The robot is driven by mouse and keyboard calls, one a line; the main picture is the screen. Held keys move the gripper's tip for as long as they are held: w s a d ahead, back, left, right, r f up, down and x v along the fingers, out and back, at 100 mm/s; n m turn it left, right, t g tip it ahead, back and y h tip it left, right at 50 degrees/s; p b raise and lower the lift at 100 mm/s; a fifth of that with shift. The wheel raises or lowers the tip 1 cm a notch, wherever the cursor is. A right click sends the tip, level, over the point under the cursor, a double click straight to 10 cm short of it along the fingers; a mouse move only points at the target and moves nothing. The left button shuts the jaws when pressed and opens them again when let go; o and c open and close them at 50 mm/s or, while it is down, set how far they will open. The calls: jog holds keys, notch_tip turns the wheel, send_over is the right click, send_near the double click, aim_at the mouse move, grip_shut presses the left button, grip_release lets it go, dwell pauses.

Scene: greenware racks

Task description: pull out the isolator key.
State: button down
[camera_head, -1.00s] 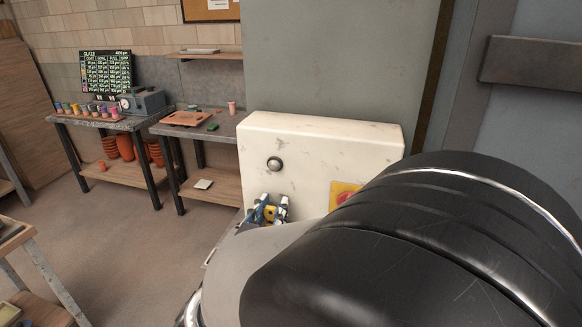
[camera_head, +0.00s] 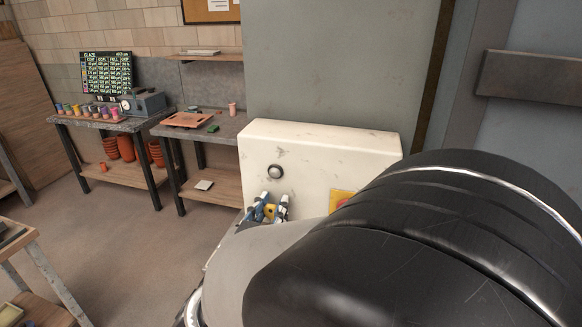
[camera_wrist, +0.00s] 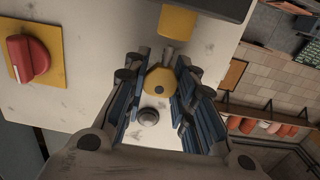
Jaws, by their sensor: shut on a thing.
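The yellow isolator key (camera_wrist: 160,82), with a dark hole in its head, sits between the fingers of my gripper (camera_wrist: 158,90) in the wrist view. My gripper is shut on it. A yellow cylinder (camera_wrist: 177,22) under a dark block lies just above the key in that view; I cannot tell whether the key still joins it. In the head view my gripper (camera_head: 268,209) is in front of the lower left of the cream box (camera_head: 320,150), with a bit of the yellow key (camera_head: 270,210) showing between the blue fingers. My arm hides the box's lower right.
A red rotary switch (camera_wrist: 30,58) on a yellow plate (camera_wrist: 55,70) is on the box face. A round grey button (camera_head: 275,172) is above my gripper. Workbenches with pots (camera_head: 88,110) stand at the back left. The floor (camera_head: 130,240) between is clear.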

jog(key=shift+r+p, duration=1.15)
jog(key=shift+r, duration=0.25)
